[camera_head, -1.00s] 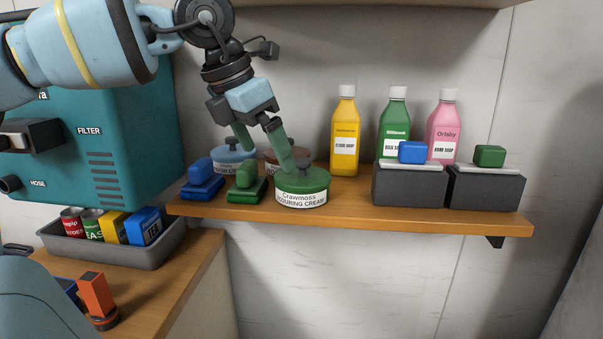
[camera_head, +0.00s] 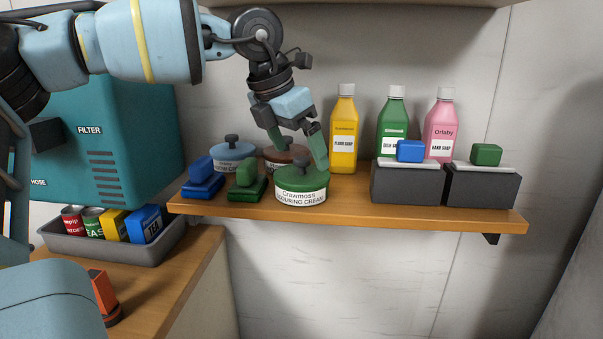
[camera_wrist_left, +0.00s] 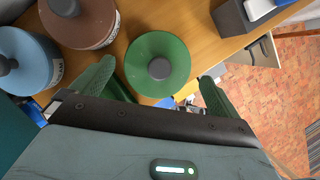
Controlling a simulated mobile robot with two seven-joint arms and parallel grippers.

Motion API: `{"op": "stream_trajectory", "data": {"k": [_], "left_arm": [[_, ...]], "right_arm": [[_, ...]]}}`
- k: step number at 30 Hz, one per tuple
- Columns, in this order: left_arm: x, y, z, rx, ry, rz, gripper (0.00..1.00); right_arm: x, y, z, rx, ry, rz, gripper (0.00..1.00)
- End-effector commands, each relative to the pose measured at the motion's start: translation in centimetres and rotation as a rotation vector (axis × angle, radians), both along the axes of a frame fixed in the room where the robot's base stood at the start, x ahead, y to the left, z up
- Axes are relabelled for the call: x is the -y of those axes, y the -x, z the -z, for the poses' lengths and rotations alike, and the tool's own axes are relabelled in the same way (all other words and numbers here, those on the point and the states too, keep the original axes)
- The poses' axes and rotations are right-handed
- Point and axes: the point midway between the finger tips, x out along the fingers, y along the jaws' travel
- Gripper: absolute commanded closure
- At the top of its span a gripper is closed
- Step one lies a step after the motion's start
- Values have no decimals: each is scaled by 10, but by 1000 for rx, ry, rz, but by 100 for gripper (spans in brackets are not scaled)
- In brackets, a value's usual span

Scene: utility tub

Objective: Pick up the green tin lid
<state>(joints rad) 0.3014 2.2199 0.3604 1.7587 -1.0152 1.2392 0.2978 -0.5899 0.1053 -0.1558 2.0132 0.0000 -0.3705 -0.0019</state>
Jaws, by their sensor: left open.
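The green tin lid (camera_head: 315,180), with a dark round knob, sits on a tin labelled "Crawmoss ... scouring cream" near the shelf's front edge. In the left wrist view the lid (camera_wrist_left: 175,80) is seen from above. My left gripper (camera_head: 299,152) is open and empty, its green fingers pointing down around the lid's knob area in the head view. In the left wrist view its fingers (camera_wrist_left: 158,90) stand either side of the lid, with the lid's centre ahead of the line between them. Contact cannot be told. My right gripper is not in view.
A blue-lidded tin (camera_head: 233,151) and a brown-lidded tin (camera_head: 287,150) stand behind the green one. Blue (camera_head: 203,187) and green (camera_head: 246,188) brushes lie left. A yellow bottle (camera_head: 344,130) stands close on the right, with dark boxes (camera_head: 407,185) further along the wooden shelf (camera_head: 350,211).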

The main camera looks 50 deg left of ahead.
Motion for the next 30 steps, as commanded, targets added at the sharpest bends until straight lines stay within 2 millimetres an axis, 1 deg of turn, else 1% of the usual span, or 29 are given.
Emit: {"op": "stream_trajectory", "data": {"k": [1, 3, 6, 9, 15, 16, 23, 24, 30], "left_arm": [[0, -3, 8, -3, 2, 1, 0], [0, -6, 17, -4, -1, 1, 0], [1, -10, 26, -2, 1, 0, 0], [1, -12, 30, -1, 0, 0, 0], [1, -12, 31, 0, 0, 0, 0], [1, -12, 31, 0, 0, 0, 1], [1, -12, 30, 0, 0, 0, 31], [1, -12, 30, 0, 0, 0, 33], [1, -12, 30, 1, 0, 0, 34]], "right_arm": [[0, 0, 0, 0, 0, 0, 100], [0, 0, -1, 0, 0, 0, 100], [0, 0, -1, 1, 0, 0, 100], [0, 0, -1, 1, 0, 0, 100], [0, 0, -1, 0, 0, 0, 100], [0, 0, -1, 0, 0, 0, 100], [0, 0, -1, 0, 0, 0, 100], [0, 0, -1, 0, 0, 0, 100], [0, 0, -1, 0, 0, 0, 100]]}}
